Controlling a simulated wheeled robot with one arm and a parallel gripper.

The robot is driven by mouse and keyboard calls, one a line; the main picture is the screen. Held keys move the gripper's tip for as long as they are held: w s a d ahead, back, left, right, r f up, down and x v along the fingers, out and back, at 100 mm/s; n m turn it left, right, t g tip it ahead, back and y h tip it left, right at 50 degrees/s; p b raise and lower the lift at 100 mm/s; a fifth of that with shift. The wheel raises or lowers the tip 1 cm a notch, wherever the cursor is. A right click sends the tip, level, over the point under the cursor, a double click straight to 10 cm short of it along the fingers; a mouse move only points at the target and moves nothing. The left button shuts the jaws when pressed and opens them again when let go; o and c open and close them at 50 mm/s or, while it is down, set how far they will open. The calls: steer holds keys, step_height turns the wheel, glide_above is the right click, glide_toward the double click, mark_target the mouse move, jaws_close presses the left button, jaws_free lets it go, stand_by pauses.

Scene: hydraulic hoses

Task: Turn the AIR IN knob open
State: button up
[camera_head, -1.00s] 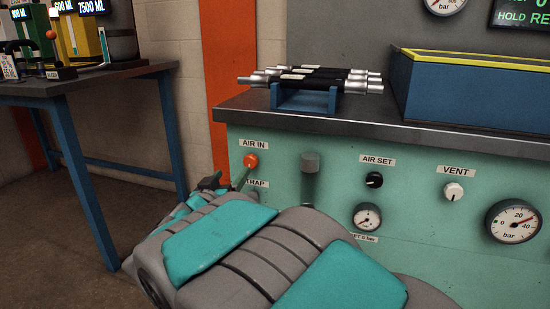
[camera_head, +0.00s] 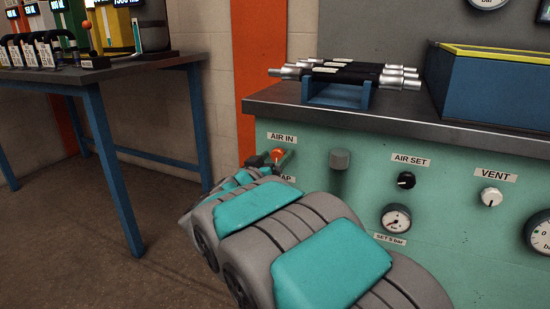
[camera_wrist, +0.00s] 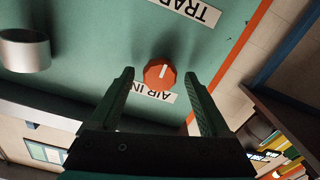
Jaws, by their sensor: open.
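The orange AIR IN knob (camera_head: 278,153) sits on the green panel under its AIR IN label (camera_head: 282,138). In the wrist view the knob (camera_wrist: 160,73) is a round orange dial with a white mark on its face, between and just beyond the tips of my gripper (camera_wrist: 160,75). The jaws are open, one finger on each side, with gaps showing between them and the knob. In the head view my gripper (camera_head: 272,160) is at the knob, and my arm hides its lower part and some of the TRAP label.
On the panel (camera_head: 300,180) are a grey cylinder (camera_head: 339,159), the black AIR SET knob (camera_head: 406,180), a gauge (camera_head: 396,217) and the white VENT knob (camera_head: 491,196). Hoses (camera_head: 345,72) lie in a blue cradle on the bench above. A blue-legged table (camera_head: 100,75) stands left.

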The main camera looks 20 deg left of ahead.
jaws_close()
stand_by(0.7)
